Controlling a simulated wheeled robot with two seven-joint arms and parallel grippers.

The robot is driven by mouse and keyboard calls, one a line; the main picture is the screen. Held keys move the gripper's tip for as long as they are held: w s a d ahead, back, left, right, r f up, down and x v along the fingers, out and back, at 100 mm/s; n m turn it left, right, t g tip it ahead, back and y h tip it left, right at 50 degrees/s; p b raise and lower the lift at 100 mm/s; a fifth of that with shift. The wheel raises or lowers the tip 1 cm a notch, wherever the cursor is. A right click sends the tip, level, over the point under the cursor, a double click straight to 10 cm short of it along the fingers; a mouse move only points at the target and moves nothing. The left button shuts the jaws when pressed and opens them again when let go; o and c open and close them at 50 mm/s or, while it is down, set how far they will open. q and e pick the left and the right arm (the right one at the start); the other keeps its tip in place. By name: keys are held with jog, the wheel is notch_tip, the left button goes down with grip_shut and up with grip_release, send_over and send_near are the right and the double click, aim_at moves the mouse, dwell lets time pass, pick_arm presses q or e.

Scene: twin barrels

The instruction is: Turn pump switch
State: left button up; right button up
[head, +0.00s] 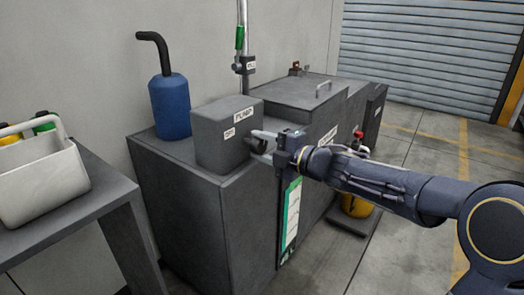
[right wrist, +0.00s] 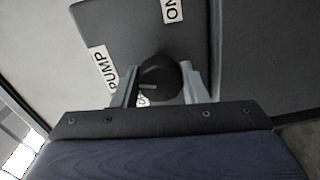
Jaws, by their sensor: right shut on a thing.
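The pump switch box (head: 214,141) is a dark grey box with white labels, one reading PUMP. It stands on a grey cabinet. Its switch is a round black knob (right wrist: 160,72) with a pale pointer line, in the middle of the right wrist view. An ON label (right wrist: 173,10) is above the knob in that view, and PUMP (right wrist: 103,68) is to its left. My right gripper (head: 258,144) reaches the box face from the right. In the right wrist view its fingers (right wrist: 158,84) are shut on the knob, one on each side. My left gripper is not in view.
A blue barrel (head: 169,107) with a black spout stands behind the box on the cabinet (head: 185,195). A pipe (head: 242,20) with a green handle rises behind. A side table (head: 120,208) with a white caddy (head: 45,185) is at left. Open floor (head: 395,250) lies at right.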

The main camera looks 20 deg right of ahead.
jog(key=shift+n+b, duration=0.65)
jog(key=shift+n, duration=0.85)
jog(key=o, duration=1)
jog(key=shift+c, duration=0.2)
jog(key=p+v, duration=0.2)
jog(key=v, duration=0.5)
jog(key=shift+s+d, duration=0.25)
jog(key=shift+s, duration=0.1)
